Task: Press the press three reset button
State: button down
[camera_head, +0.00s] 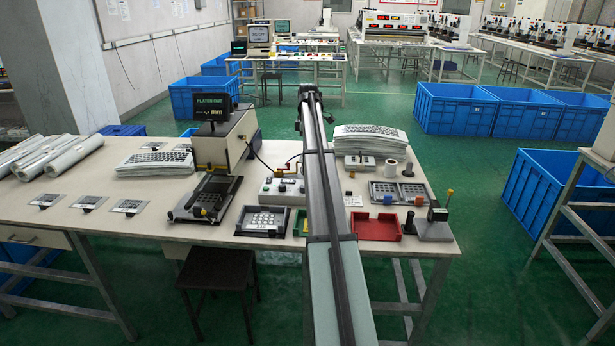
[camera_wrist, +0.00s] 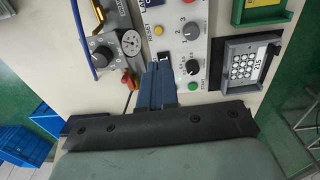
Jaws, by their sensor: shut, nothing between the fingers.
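The white control box (camera_wrist: 177,20) fills the upper middle of the wrist view; its left part also shows in the head view (camera_head: 282,191), beside my arm. A yellow button (camera_wrist: 158,30) sits on it next to the label RESET. To its right is a grey selector knob (camera_wrist: 192,31) with the numbers 2 and 3 near it. A second knob (camera_wrist: 193,67) and a green START button (camera_wrist: 193,86) sit lower. My gripper (camera_wrist: 158,68) is shut and empty, its dark blue fingers below the yellow button in the picture, apart from it. The fingers cover part of the box. My gripper is hidden in the head view.
Left of the box are a regulator knob (camera_wrist: 103,55), a round gauge (camera_wrist: 131,42), a red knob (camera_wrist: 128,80) and a blue hose. At right are a keypad fixture (camera_wrist: 235,83) and a green tray (camera_wrist: 272,14). A red tray (camera_head: 376,227) lies right of my arm.

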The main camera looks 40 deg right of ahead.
jog(key=shift+s+d+r, duration=0.1)
jog(key=shift+d+r, duration=0.05)
jog(key=shift+d, duration=0.1)
jog(key=f, duration=1.4)
jog(key=shift+w, duration=0.3)
